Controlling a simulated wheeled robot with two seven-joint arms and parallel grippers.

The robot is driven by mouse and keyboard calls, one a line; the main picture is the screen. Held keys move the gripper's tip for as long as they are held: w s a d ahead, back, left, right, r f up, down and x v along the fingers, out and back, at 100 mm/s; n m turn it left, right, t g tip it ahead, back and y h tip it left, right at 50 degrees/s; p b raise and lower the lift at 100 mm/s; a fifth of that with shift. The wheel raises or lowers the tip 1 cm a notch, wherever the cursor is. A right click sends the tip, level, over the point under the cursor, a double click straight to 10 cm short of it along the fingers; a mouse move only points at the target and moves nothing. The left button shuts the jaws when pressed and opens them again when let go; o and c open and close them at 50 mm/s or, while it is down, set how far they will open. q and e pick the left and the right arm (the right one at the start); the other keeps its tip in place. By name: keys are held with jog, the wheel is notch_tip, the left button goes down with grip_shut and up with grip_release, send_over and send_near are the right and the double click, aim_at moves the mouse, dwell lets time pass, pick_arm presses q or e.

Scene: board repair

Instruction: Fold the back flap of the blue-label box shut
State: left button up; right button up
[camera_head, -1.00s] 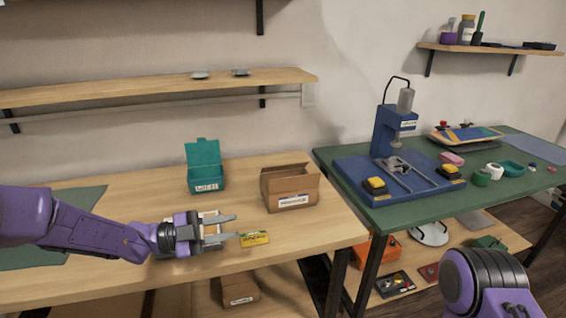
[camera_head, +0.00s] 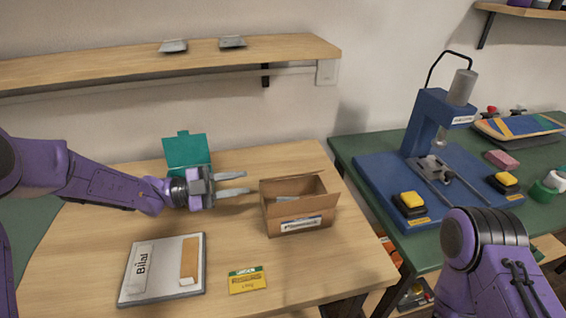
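The blue-label box (camera_head: 292,214) is an open brown cardboard box on the wooden table, with a white and blue label on its front. Its top is open, and its inside and raised flaps show. The back flap cannot be told clearly from the back wall. My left gripper (camera_head: 240,184) is to the left of the box, its two grey fingers apart and pointing right towards it. Nothing is between the fingers. My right arm (camera_head: 490,250) shows at the lower right; its gripper is out of view.
A teal open box (camera_head: 187,152) stands behind my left gripper. A grey board marked "Bilal" (camera_head: 165,290) and a yellow-green packet (camera_head: 247,280) lie in front. A green table (camera_head: 350,148) with a blue press (camera_head: 428,122) stands right. A shelf (camera_head: 120,64) hangs above.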

pick_arm(q)
jog(key=p+x, duration=0.1)
jog(key=x, duration=0.9)
jog(key=shift+d+r, duration=0.1)
jog(key=shift+d, duration=0.25)
grip_shut()
